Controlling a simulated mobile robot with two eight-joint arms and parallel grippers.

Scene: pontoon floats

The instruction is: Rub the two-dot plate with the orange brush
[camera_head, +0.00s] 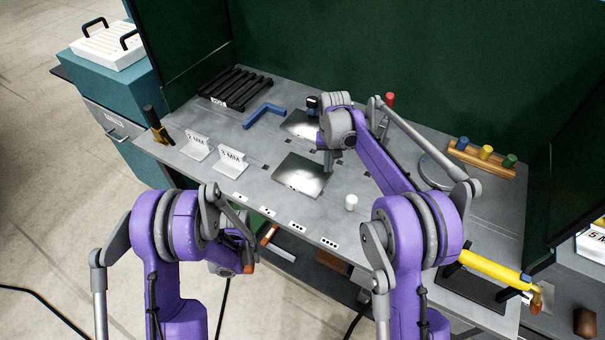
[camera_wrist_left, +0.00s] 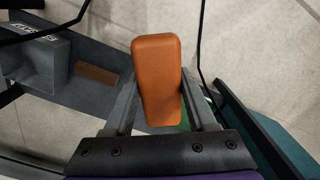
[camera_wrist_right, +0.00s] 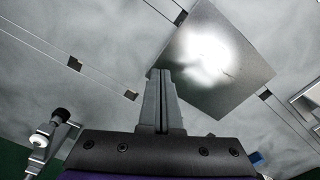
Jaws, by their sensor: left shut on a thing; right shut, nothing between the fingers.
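My left gripper (camera_wrist_left: 158,95) is shut on an orange block-shaped piece, which I take to be the handle of the orange brush (camera_wrist_left: 158,75); no bristles show. In the head view this gripper is low in front of the table, largely hidden by my arm. A shiny square metal plate (camera_head: 298,178) lies near the table's front; it also shows in the right wrist view (camera_wrist_right: 215,60). My right gripper (camera_head: 329,168) is shut and empty, pointing down over this plate's back right part; contact cannot be told. A second plate (camera_head: 298,126) lies behind. Dots on the plates are not readable.
Dotted labels (camera_head: 297,227) line the front edge. A white cylinder (camera_head: 351,201) stands right of the near plate. White signs (camera_head: 230,158), a blue angle piece (camera_head: 264,114) and a black rack (camera_head: 236,87) are left. A peg block (camera_head: 482,157) is right. Green walls enclose the back.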

